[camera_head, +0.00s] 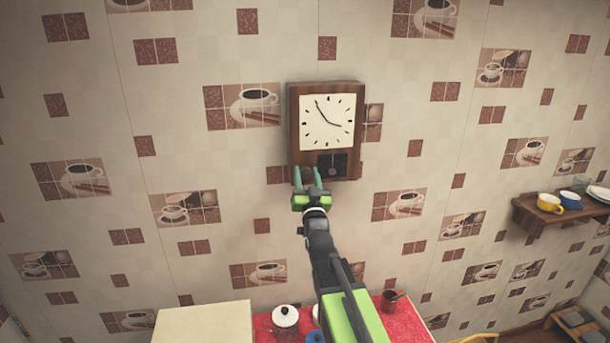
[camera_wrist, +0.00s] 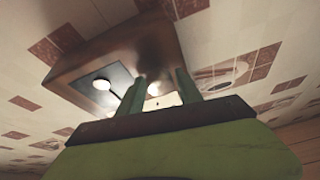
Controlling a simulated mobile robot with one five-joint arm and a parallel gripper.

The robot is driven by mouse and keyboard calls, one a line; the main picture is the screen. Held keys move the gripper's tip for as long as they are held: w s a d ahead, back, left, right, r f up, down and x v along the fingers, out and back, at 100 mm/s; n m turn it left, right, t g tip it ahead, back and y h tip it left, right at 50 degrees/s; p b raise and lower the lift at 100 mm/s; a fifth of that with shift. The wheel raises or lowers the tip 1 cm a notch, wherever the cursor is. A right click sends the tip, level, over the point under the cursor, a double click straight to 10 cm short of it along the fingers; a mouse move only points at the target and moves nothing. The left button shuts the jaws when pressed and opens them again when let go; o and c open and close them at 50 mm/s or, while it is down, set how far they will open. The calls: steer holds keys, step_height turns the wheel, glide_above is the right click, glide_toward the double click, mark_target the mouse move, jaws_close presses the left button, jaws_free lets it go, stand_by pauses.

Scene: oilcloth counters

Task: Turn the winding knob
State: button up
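A brown wooden wall clock (camera_head: 355,130) with a cream dial (camera_head: 328,121) hangs on the tiled wall. A dark pendulum window (camera_head: 333,165) is below the dial. My gripper (camera_head: 307,174) is at the clock's lower left corner, its two green fingers pointing up and apart. In the wrist view the clock (camera_wrist: 120,55) is seen from below, with a pale pendulum disc (camera_wrist: 102,84). A small pale round piece (camera_wrist: 153,88) shows between my open fingers (camera_wrist: 162,93); it may be the winding knob. I cannot tell if the fingers touch it. The head view hides the knob.
A wooden shelf (camera_head: 535,219) with a yellow cup (camera_head: 550,203) is at right. The wall around the clock is clear.

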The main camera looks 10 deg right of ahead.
jaws_close()
steer(key=shift+a, duration=0.1)
steer(key=shift+m, duration=0.3)
steer(key=m+h, duration=0.1)
steer(key=m, duration=0.1)
steer(key=m+h+p, duration=0.1)
steer(key=m+h, duration=0.1)
steer(key=m, duration=0.1)
steer(key=shift+r+g, duration=0.15)
steer(key=shift+g, duration=0.25)
steer(key=m+h+p, duration=0.1)
steer(key=m, duration=0.2)
steer(key=m+g+h+p, duration=0.1)
steer(key=m, duration=0.2)
steer(key=shift+r+g+p, duration=0.1)
steer(key=shift+g+p, duration=0.2)
steer(key=m+g+p, duration=0.1)
steer(key=m, duration=0.2)
steer(key=m+g+h+p, duration=0.1)
steer(key=m+p, duration=0.1)
steer(key=m, duration=0.1)
steer(key=shift+m+g+p, duration=0.5)
steer(key=shift+m+p, duration=0.5)
steer(key=shift+m, duration=0.2)
steer(key=shift+f, duration=0.2)
